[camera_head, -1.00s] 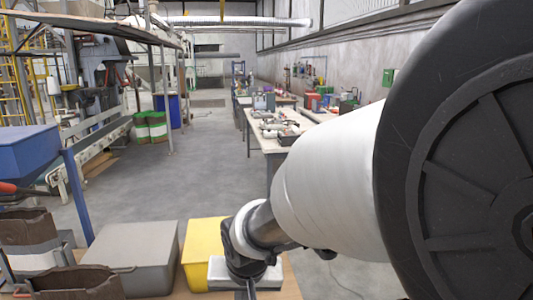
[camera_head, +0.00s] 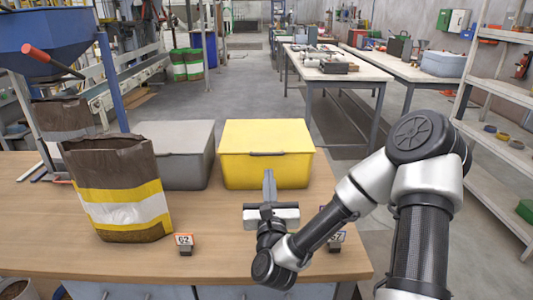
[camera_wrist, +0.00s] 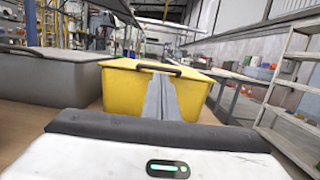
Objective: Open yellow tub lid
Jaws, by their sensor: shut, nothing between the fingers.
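The yellow tub (camera_head: 236,172) stands on the wooden bench with its yellow lid (camera_head: 266,134) shut on top. A dark handle shows on its front edge, facing me. My gripper (camera_head: 268,175) is shut and empty, pointing at the front of the tub just below the handle. In the wrist view the tub (camera_wrist: 122,98) fills the middle, and the shut fingers (camera_wrist: 160,92) overlap its front, with the dark handle (camera_wrist: 143,67) just above their tips. I cannot tell whether the tips touch the tub.
A grey tub (camera_head: 186,170) stands close at the left of the yellow one. A brown, yellow and white bag (camera_head: 122,205) stands on the bench (camera_head: 215,250) at front left. Small number tags (camera_head: 184,240) stand near the front. A shelf rack (camera_head: 495,145) is at the right.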

